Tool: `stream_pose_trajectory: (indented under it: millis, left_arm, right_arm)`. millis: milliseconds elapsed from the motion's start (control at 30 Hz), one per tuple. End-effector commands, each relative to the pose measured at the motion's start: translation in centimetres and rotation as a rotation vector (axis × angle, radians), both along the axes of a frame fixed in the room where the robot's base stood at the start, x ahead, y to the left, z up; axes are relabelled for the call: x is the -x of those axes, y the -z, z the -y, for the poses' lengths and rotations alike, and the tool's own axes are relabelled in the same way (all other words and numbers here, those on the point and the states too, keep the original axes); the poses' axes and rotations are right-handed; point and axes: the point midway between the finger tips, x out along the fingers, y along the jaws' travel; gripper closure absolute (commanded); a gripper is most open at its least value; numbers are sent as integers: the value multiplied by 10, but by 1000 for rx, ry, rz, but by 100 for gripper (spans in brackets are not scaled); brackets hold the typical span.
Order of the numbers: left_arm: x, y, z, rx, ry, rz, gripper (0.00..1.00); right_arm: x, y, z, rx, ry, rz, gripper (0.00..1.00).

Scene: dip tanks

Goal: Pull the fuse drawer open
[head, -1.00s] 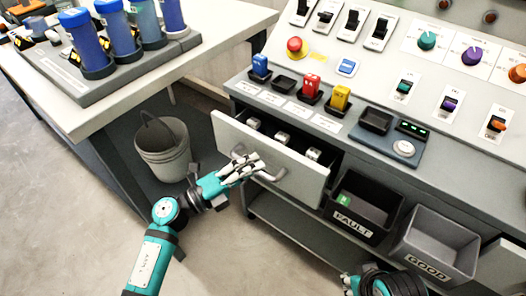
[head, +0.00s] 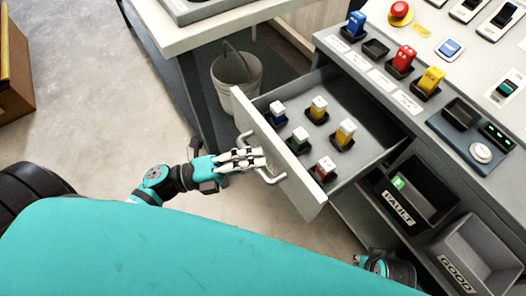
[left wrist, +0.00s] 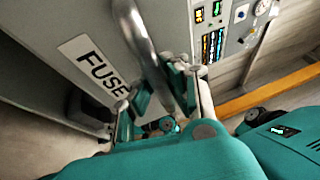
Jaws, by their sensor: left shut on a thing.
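The fuse drawer (head: 276,157) stands far out of the grey bench, with several fuses with white, yellow and red tops standing in its inside. Its bar handle (head: 274,179) is on the front panel. My left gripper (head: 262,158) is shut on the handle in the head view. In the left wrist view the metal handle (left wrist: 140,35) runs between the fingers of the left gripper (left wrist: 165,100), beside a FUSE label (left wrist: 94,66). My right gripper's fingers do not show; a teal and dark part at the lower right seems to be my right arm.
Open FAULT (head: 405,205) and GOOD (head: 470,262) bins sit below the bench, right of the drawer. A grey bucket (head: 236,80) stands behind the drawer, by the side table (head: 215,30).

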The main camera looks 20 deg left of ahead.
Motion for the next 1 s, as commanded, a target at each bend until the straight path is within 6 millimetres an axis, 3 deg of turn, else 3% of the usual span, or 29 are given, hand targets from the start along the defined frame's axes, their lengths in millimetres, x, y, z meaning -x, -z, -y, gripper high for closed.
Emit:
stream_pose_trajectory:
  millis: [367,400,600,1000]
  left_arm:
    - [2,4,-1,-9,-2,-4,100]
    - [2,4,-1,-9,-2,-4,87]
    - [1,3,-1,-5,-2,-2,62]
    - [7,4,-11,-4,-1,-4,62]
  right_arm:
    - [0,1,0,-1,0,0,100]
    - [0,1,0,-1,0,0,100]
    - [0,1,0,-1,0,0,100]
    - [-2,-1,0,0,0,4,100]
